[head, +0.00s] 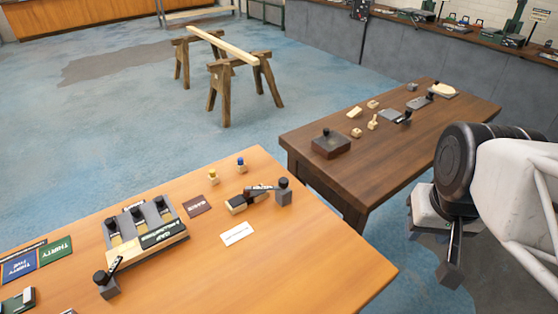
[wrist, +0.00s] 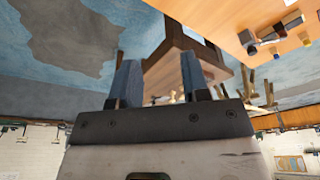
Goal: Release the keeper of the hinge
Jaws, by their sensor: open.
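I cannot tell for sure which part is the hinge or its keeper. On the orange wooden table (head: 320,265), a low device (head: 239,205) has a dark labelled bar reaching to a grey block with a black knob (head: 284,192). To its left is a wooden-based unit (head: 145,230) with several grey plates, black knobs and a green label. Another grey block with a black knob (head: 107,284) stands at the near left. My gripper (wrist: 159,60) is open, its two blue-grey fingers apart and empty, away from these devices. In the head view my arm is at the right.
A dark wooden table (head: 300,142) at the right holds a dark box (head: 330,145) and several small blocks. Blue-topped and yellow-topped pegs (head: 240,165) and flat label cards (head: 237,233) are on the orange table. Sawhorses with a beam (head: 222,45) stand behind, on open floor.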

